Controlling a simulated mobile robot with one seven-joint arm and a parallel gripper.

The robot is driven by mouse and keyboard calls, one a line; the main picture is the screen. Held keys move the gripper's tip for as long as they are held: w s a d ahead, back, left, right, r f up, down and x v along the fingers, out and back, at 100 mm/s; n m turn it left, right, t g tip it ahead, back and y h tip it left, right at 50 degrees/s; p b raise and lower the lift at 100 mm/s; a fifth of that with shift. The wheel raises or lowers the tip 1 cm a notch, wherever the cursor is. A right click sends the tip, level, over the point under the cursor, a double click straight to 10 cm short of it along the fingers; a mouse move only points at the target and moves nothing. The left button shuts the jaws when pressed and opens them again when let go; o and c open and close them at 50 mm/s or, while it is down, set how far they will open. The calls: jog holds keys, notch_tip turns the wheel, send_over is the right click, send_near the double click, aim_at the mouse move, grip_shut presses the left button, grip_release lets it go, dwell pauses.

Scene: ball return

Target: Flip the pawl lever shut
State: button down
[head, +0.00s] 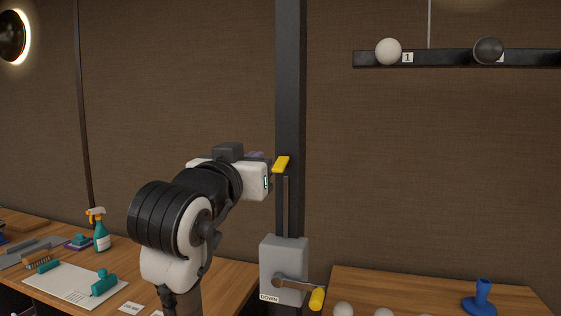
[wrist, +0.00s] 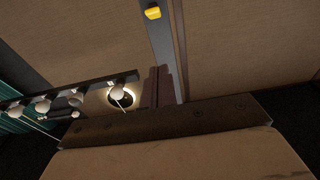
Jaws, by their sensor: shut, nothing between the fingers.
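A yellow tab-like lever (head: 281,164) sits on the dark upright post, tilted. I take it for the pawl lever, though no label there confirms it. A yellow piece (wrist: 153,13) on a post at the top of the wrist view may be the same lever. My gripper (head: 268,181) is just left of and slightly below the lever in the head view. It is shut with nothing in it. Its fingertips are hidden, and I cannot tell whether it touches the lever.
Below, a grey box (head: 284,259) on the post carries a crank with a yellow handle (head: 317,298) and a "DOWN" label. A ball shelf (head: 450,59) hangs upper right. Benches stand left (head: 225,283) and right (head: 430,287); a spray bottle (head: 101,236) stands on the left one.

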jog(key=shift+a, duration=0.1)
jog(key=p, duration=0.5)
send_near(281, 164)
jog(key=w+d+r, duration=0.1)
jog(key=w+r, duration=0.4)
jog(key=r, duration=0.1)
jog(key=shift+w+d+f+p, duration=0.15)
jog(key=shift+w+f, duration=0.05)
jog(key=shift+f, duration=0.85)
jog(key=shift+w+d+f+p, duration=0.1)
jog(key=shift+w+f+p, duration=0.1)
jog(key=shift+f, duration=0.9)
